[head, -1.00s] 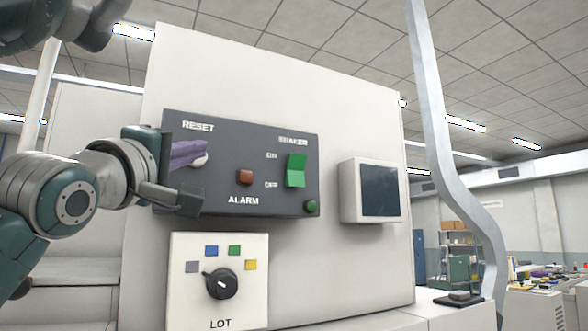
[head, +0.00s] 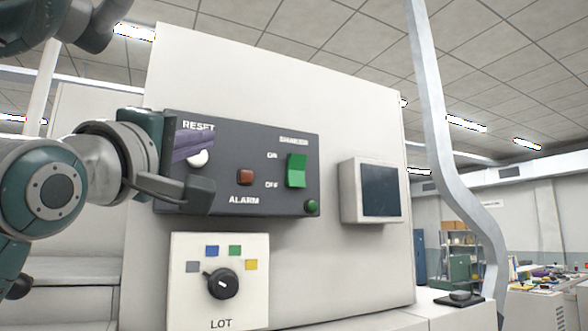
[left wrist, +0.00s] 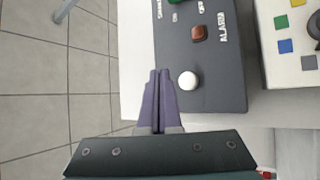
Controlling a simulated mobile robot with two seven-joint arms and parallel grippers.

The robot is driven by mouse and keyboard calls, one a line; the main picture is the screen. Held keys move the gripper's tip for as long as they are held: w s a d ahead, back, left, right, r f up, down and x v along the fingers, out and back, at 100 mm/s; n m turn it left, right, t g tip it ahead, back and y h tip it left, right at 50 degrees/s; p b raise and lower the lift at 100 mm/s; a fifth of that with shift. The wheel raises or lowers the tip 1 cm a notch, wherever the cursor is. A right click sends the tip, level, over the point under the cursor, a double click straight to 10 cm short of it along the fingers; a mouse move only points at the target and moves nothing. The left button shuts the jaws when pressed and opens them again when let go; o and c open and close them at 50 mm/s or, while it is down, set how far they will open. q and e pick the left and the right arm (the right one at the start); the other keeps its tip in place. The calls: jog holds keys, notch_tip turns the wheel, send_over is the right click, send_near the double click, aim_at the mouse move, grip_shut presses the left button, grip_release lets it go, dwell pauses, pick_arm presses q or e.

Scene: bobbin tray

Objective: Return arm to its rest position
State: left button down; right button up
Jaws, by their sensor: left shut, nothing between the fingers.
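My left gripper (head: 203,141) is in front of the upper left of the dark control panel (head: 225,130). Its purple fingers are together with nothing between them. The button also shows just below the fingers in the head view (head: 198,160). The gripper appears apart from the panel. My right gripper is not in view.
Below is a LOT dial (head: 222,284). A screen (head: 380,190) is at the right. A bent pale post (head: 440,130) stands further right.

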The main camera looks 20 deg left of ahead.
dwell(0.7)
pick_arm(q)
jog(key=s+d+f+m+g+h, duration=0.15)
jog(key=f+m+g, duration=0.35)
jog(key=f, duration=0.8)
jog(key=s+d+f+m+g+h, duration=0.1)
jog(key=s+d+f+m+g, duration=0.2)
jog(key=f, duration=1)
jog(key=s+d+f+m+g+h, duration=0.1)
jog(key=s+d+f+m+g, duration=0.1)
jog(key=s+f+m+g, duration=0.3)
jog(key=s+d+f+m+g, duration=0.2)
jog(key=s+f+m+g, duration=0.3)
jog(key=s+f, duration=0.7)
jog(key=s+g, duration=0.1)
jog(key=s, duration=0.2)
jog(key=shift+d+f+h, duration=0.3)
jog(key=shift+f+h, duration=0.05)
jog(key=shift+f, duration=0.05)
jog(key=shift+s, duration=0.1)
